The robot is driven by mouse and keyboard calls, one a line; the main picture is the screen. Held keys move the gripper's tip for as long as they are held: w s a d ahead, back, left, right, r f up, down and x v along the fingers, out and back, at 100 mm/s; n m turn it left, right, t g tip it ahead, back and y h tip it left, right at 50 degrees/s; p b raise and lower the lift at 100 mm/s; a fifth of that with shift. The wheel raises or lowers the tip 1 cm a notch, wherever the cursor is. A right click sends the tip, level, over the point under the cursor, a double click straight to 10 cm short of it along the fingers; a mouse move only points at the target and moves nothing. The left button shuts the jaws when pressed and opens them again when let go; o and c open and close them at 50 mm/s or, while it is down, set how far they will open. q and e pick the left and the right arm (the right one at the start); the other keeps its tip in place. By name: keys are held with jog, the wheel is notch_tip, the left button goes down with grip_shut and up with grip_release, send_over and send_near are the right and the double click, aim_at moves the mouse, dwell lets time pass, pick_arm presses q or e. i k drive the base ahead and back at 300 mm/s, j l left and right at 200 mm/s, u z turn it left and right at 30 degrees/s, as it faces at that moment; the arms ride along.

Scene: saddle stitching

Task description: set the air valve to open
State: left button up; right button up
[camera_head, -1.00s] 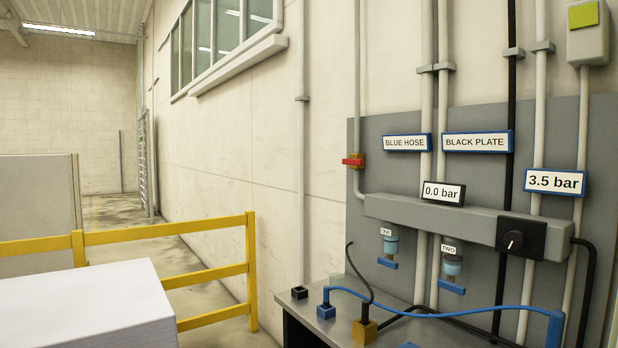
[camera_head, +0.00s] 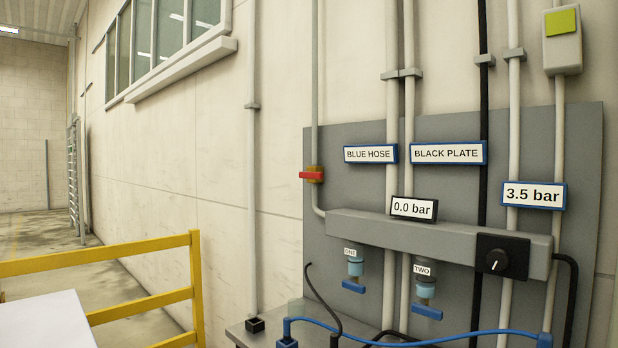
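The air valve with a red handle (camera_head: 311,175) on a yellow-brown body sits on a thin grey pipe at the left edge of the grey wall panel (camera_head: 455,125). Its handle lies crosswise to the vertical pipe. The pressure display (camera_head: 414,208) on the manifold (camera_head: 365,224) reads 0.0 bar. A sign (camera_head: 533,195) at the right reads 3.5 bar. A black knob (camera_head: 492,260) with a white pointer mark is at the manifold's right end. Neither of my grippers is in view.
Two outlets with blue levers, ONE (camera_head: 354,270) and TWO (camera_head: 425,293), hang under the manifold. A blue hose (camera_head: 400,338) crosses above the bench (camera_head: 245,335). A yellow railing (camera_head: 140,302) and white stack (camera_head: 45,325) stand at lower left.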

aim_at(306, 174)
jog(key=i+j+z, duration=0.15)
jog(key=i+j, duration=0.5)
jog(key=i, duration=0.1)
